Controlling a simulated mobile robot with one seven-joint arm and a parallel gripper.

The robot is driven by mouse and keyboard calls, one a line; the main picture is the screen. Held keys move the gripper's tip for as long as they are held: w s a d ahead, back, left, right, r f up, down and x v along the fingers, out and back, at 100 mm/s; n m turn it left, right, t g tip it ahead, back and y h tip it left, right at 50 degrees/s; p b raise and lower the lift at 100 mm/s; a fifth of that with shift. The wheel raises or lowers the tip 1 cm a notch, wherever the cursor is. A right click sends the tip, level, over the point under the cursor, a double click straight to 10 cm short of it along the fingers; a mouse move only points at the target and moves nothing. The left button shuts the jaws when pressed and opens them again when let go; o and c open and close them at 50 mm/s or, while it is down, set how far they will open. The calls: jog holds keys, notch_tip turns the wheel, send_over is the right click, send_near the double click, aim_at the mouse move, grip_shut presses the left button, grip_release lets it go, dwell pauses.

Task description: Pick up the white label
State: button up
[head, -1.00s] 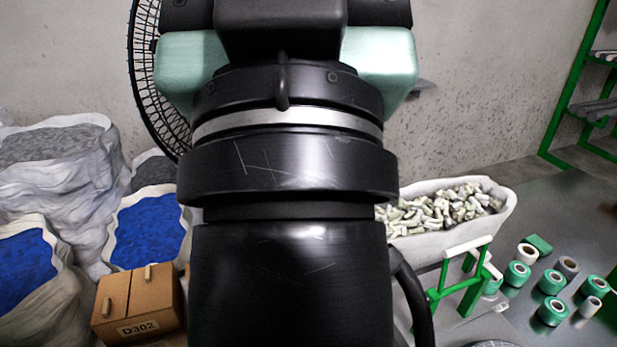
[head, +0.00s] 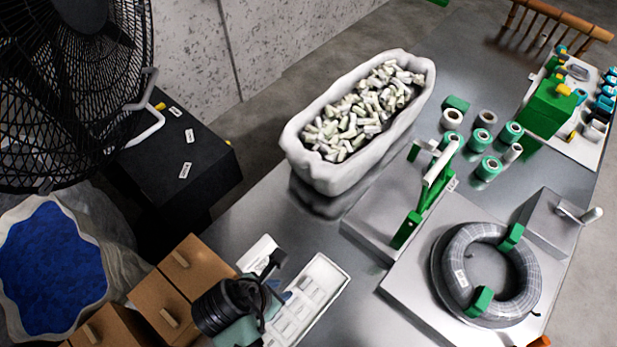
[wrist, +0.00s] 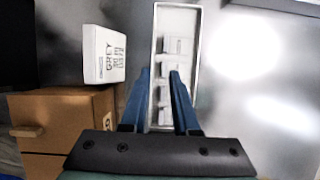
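A long white tray (head: 335,281) lies on the metal table and holds a row of white labels (head: 298,305). In the wrist view the tray (wrist: 157,20) runs up the middle, with the labels (wrist: 180,46) inside. My gripper (wrist: 160,73) is open and empty, its two blue fingers reaching over the tray with a gap between them. Its height above the labels is unclear. In the head view my dark wrist is at the tray's left side and hides part of it. One more white label (head: 462,278) is on the grey cable coil (head: 450,250).
A white box marked GREY (wrist: 104,53) stands left of the tray, beside brown cartons (wrist: 60,115). A bin of pale pieces (head: 292,140), a green-handled metal device (head: 405,232) and tape rolls (head: 488,168) are farther back. Bare table lies right of the tray.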

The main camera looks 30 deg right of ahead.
send_near(305, 285)
jog(key=f, duration=0.3)
jog(key=shift+w+f+b, duration=0.2)
jog(key=shift+w+b, duration=0.1)
jog(key=shift+b, duration=0.1)
jog(key=shift+d+r+x, duration=0.1)
jog(key=shift+d+x, duration=0.1)
jog(key=shift+x, duration=0.7)
jog(key=shift+d+r+x, duration=0.1)
jog(key=shift+d+x, duration=0.05)
jog(key=shift+x, duration=0.75)
jog(key=shift+d+x, duration=0.2)
jog(key=shift+x, duration=0.7)
grip_shut()
